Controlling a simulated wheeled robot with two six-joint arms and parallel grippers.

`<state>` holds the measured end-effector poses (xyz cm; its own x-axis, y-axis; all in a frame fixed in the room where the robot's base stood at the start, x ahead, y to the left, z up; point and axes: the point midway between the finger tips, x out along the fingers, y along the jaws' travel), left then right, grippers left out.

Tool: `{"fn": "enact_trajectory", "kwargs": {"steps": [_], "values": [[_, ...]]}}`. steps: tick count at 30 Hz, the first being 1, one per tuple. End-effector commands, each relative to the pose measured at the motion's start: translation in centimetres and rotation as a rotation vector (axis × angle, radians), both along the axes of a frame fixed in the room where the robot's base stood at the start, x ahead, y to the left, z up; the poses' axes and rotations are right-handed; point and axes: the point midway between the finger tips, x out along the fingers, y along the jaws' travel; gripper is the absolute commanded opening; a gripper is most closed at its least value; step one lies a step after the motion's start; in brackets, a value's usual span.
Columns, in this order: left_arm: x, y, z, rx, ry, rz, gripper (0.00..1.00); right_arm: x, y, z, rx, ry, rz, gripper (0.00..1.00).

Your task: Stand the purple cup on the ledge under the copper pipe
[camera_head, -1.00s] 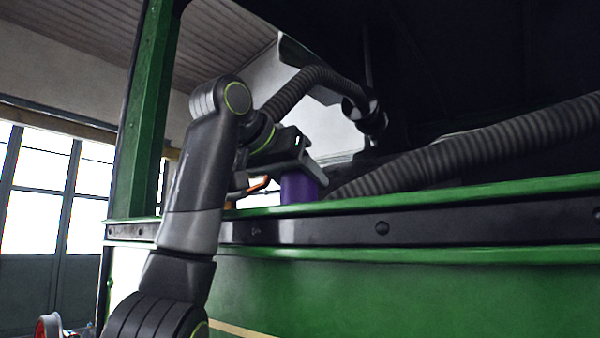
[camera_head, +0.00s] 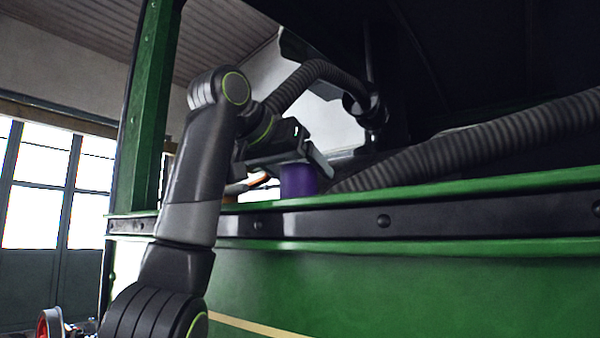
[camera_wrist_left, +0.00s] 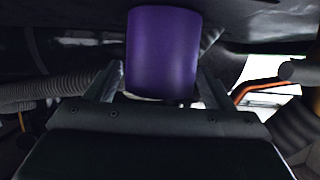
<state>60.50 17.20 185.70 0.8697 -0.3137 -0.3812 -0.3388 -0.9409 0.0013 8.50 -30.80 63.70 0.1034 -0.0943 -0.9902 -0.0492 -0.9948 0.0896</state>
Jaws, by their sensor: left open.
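The purple cup (camera_head: 299,180) shows behind the green top rail, below my left gripper (camera_head: 300,160). The rail hides the cup's foot, so I cannot tell from the head view what it stands on. In the left wrist view the cup (camera_wrist_left: 162,52) sits between the two fingers of the left gripper, which is open with a gap beside the cup. My right gripper is not in view.
The green rail (camera_head: 450,192) with a dark bolted band runs across in front. A thick ribbed hose (camera_head: 470,140) lies right of the cup, and a ribbed hose (camera_head: 305,80) arches above the gripper. A green post (camera_head: 150,110) stands left of my arm.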

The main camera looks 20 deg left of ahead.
Motion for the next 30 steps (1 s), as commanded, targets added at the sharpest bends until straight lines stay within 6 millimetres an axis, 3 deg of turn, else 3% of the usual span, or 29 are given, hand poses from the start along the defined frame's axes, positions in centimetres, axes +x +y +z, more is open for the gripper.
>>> {"fn": "enact_trajectory", "kwargs": {"steps": [7, 15, 21, 30], "values": [[-4.4, 1.6, 1.4, -0.002, -0.007, 0.000, 0.75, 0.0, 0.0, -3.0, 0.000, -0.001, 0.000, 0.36], [-8.6, 3.1, 3.5, -0.001, -0.003, 0.000, 0.75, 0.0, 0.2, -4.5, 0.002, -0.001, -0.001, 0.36], [-10.1, 3.7, 4.3, -0.001, -0.003, 0.000, 0.75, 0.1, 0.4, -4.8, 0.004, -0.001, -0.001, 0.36], [-10.2, 3.7, 4.4, -0.001, -0.002, 0.000, 0.75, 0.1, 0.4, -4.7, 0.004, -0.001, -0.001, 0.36]]}}
